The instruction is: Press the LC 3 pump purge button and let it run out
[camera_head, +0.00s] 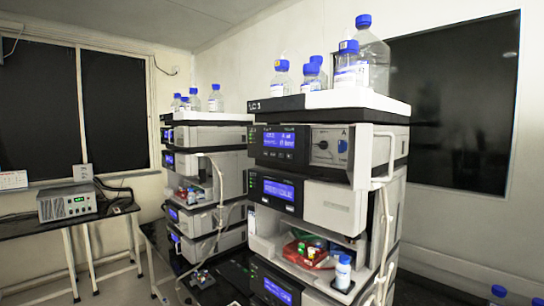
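The nearer column stack (330,205) stands right of the middle. Its top tray (335,100) carries a label starting with "LC"; the digit is too small to read surely. The top module (300,147) below the tray has a lit blue display (279,140), a row of small buttons under it and a round knob (322,145). I cannot tell which button is the purge button. A second display (279,189) is lit on the module below. Neither of my grippers shows in the head view.
Bottles with blue caps (364,20) stand on the tray. An open bay holds a red tray (305,255) and a white bottle (343,271). A second stack (205,160) stands further left, and a side table (60,224) carries a grey instrument (67,203).

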